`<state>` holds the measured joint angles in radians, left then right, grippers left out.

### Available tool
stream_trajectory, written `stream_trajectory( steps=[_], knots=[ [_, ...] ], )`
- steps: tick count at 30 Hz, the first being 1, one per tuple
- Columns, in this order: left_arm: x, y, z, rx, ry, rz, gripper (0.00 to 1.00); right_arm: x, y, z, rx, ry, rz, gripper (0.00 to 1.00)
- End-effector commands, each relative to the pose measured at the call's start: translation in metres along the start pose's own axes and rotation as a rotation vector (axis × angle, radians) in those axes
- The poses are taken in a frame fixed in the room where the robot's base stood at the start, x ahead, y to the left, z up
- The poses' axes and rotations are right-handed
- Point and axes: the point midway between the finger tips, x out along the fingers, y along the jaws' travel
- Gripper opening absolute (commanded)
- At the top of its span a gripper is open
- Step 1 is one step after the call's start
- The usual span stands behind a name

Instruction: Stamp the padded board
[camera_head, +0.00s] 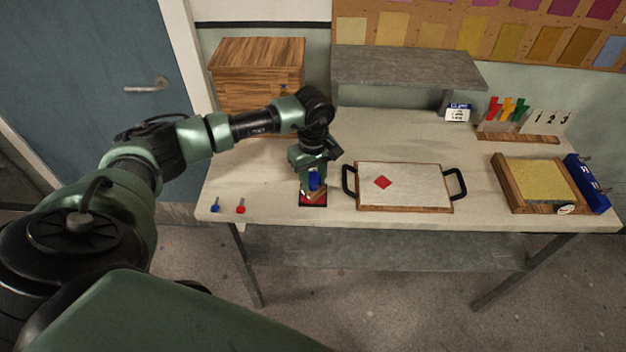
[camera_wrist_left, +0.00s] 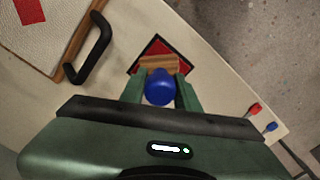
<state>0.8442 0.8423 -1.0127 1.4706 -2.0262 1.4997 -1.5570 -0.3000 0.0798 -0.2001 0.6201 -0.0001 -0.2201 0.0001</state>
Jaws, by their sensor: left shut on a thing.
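The padded board (camera_head: 420,180) lies on the table, a pale padded surface in a wooden frame with black handles at both ends. My left gripper (camera_head: 314,176) is shut on the blue knob of a stamp (camera_wrist_left: 160,88) with a wooden block. The stamp is at the red ink pad (camera_head: 313,201), left of the board; I cannot tell whether it touches the pad. The red pad also shows in the left wrist view (camera_wrist_left: 163,48). My right gripper is not in view.
Blue and red pegs (camera_head: 240,206) stand at the table's front left. A wooden box (camera_head: 258,70) and grey shelf (camera_head: 405,68) are at the back. A wooden tray with a yellow panel (camera_head: 540,181) and a blue rack (camera_head: 587,184) are on the right.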

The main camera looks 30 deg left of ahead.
Motion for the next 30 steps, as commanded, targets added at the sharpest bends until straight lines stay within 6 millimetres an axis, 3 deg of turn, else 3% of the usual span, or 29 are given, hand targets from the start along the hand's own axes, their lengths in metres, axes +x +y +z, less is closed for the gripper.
stream_trajectory(
  steps=[13, 30],
  knots=[
    [0.000, -0.001, 0.002, 0.001, -0.003, -0.005, 0.06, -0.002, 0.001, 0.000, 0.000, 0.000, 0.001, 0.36],
    [-0.047, 0.000, 0.000, 0.001, -0.001, -0.001, 0.06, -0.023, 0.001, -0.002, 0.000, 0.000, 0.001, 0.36]
  ],
)
